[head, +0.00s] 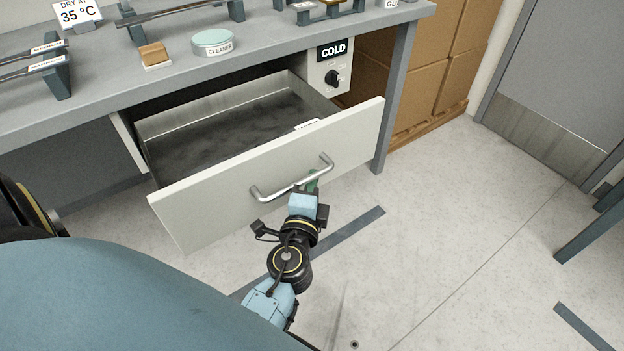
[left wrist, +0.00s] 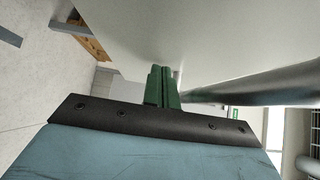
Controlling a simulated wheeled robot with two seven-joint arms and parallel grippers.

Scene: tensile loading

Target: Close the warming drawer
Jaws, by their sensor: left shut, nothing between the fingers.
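The warming drawer (head: 205,205) is pulled well out from under the counter, and its dark-floored inside shows. Its white front carries a curved metal bar handle (head: 272,191). My left gripper (head: 312,182) is at the right part of the handle, its green fingers close to the drawer front. In the left wrist view, the green fingers (left wrist: 163,86) are shut with nothing between them. They sit beside the handle bar (left wrist: 265,84), with the drawer front (left wrist: 200,35) just ahead. I cannot tell whether they touch the front or bar. My right gripper is out of view.
The grey counter (head: 105,95) above holds a round cleaner tin (head: 213,41), a sponge-like block (head: 154,54) and racks. A panel marked COLD with a knob (head: 332,78) is right of the drawer. Cardboard boxes (head: 430,65) stand further right. The floor in front is clear.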

